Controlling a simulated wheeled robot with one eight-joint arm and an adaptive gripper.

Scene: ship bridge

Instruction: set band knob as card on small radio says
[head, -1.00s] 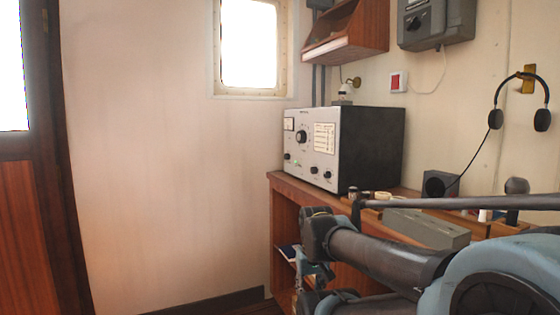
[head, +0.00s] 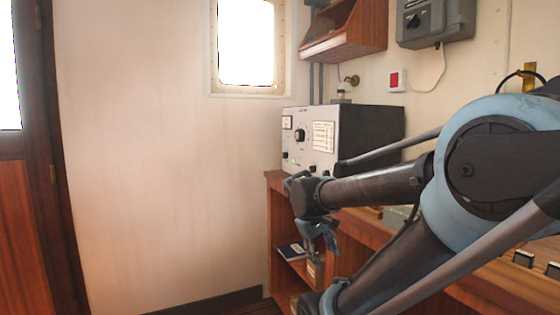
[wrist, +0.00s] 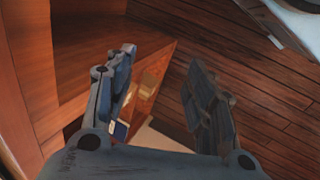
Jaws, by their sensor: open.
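The grey-and-black radio (head: 367,135) stands on the wooden desk in the head view. Its light front panel has a large black knob (head: 300,135), and a white card (head: 323,136) is on the panel to the right of it. The card's text is too small to read. Which knob is the band knob I cannot tell. My arm hides part of the panel's lower right. My gripper (head: 318,242) hangs below the desk top, in front of the shelf opening, apart from the radio. In the wrist view my gripper (wrist: 163,72) is open and empty.
Blue books (head: 292,252) lie on the shelf under the desk (head: 280,215). A wooden wall shelf (head: 345,35) and a grey box (head: 436,22) are above. The bare wall and floor space left of the desk are free. My arm covers much of the desk's right part.

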